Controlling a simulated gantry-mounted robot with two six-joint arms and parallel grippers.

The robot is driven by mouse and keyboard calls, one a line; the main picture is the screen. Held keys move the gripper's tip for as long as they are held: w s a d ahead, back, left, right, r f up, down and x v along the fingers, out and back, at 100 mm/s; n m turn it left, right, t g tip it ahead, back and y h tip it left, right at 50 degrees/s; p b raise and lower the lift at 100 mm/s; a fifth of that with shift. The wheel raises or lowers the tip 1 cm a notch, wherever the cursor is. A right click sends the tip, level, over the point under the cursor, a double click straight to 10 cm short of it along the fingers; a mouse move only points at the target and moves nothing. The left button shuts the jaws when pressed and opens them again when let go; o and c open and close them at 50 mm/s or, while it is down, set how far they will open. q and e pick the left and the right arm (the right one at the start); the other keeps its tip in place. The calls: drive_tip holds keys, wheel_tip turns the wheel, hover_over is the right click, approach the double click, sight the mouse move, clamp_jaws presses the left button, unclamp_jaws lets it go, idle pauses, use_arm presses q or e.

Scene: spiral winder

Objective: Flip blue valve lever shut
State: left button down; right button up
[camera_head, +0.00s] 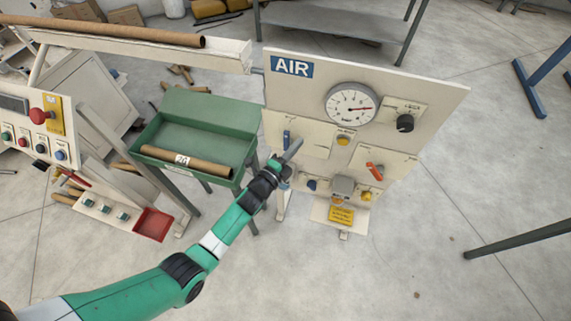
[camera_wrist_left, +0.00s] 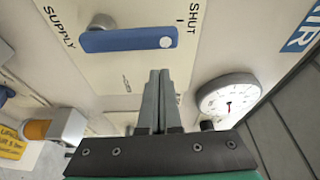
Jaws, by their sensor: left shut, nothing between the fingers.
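The blue valve lever (camera_head: 287,137) is on the upper left of the AIR panel (camera_head: 440,92). It stands roughly upright there. In the left wrist view the blue lever (camera_wrist_left: 125,40) lies across its cream plate, between the words SUPPLY and SHUT, with its white-dotted end near SHUT. My left gripper (camera_head: 297,145) is in front of the panel, just right of and below the lever. In the left wrist view its fingers (camera_wrist_left: 159,75) are together and empty, pointing at the plate beside the lever's dotted end. A gap shows between them and the lever in that picture. My right gripper does not show.
A pressure gauge (camera_head: 351,104), a black knob (camera_head: 405,123) and an orange-red lever (camera_head: 375,169) are on the same panel. A green bin (camera_head: 210,110) with a cardboard tube (camera_head: 185,161) stands at the left.

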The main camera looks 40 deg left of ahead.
use_arm(q)
drive_tip(key=s+d+p, duration=0.2)
drive_tip(key=s+p, duration=0.1)
drive_tip(key=s, duration=0.6)
drive_tip(key=shift+s+d+p, duration=0.25)
drive_tip(key=shift+p, duration=0.1)
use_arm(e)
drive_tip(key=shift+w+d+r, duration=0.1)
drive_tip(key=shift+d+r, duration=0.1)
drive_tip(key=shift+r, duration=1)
